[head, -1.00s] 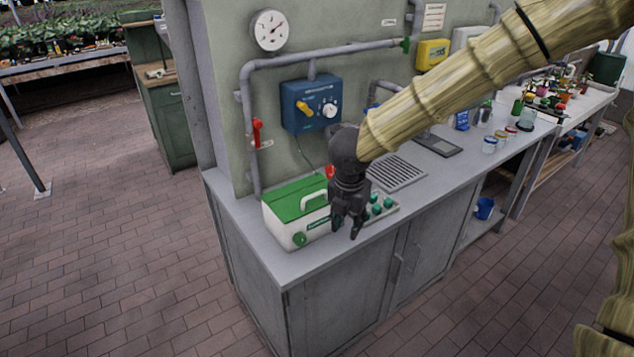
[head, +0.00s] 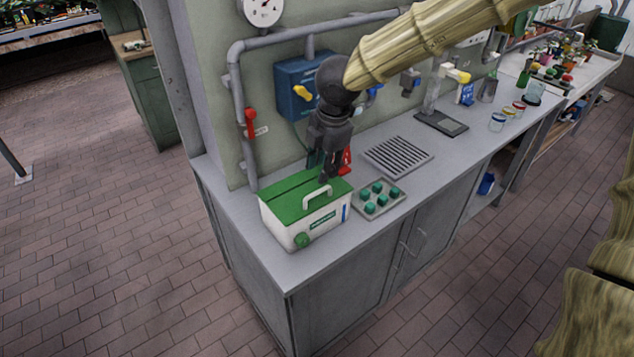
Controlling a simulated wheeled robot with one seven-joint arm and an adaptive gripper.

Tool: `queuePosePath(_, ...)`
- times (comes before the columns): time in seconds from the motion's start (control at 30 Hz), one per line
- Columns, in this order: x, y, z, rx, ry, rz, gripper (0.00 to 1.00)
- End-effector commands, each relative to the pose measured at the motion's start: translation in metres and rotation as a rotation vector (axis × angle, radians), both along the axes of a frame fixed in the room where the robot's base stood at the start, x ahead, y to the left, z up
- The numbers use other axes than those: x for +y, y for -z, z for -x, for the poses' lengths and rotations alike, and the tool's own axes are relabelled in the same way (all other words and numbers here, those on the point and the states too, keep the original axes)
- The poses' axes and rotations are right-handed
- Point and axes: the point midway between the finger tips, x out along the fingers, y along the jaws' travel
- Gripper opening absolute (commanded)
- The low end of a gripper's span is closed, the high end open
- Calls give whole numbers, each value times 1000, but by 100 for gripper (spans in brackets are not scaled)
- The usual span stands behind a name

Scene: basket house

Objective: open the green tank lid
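The tank (head: 300,230) is a white box on the grey counter, with a green lid (head: 290,198) lying shut on top. A white handle (head: 317,196) arches over the lid's right part. A round green knob (head: 302,240) and a green label are on the tank's front. My gripper (head: 325,172) points down at the lid's back right edge, behind the handle. Its fingers look apart, with nothing visible between them. Whether a fingertip touches the lid cannot be told.
A tray with several green knobs (head: 379,196) sits right of the tank. A red object (head: 346,159) is close beside my gripper. A blue box (head: 296,88) and grey pipes (head: 236,120) are on the wall behind. A drain grate (head: 398,157) lies farther right.

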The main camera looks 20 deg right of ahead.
Motion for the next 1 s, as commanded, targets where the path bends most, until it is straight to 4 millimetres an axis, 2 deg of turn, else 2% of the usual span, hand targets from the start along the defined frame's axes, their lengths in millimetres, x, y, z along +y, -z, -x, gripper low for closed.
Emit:
queuePosePath(0.3, 2, 44, -8, 2, -1, 2, 32)
queuePosePath(0.5, 5, 66, -13, 1, -1, 1, 32)
queuePosePath(0.7, 6, 78, -15, 0, -4, 1, 32)
queuePosePath(1.0, 6, 80, -16, -1, -3, 0, 32)
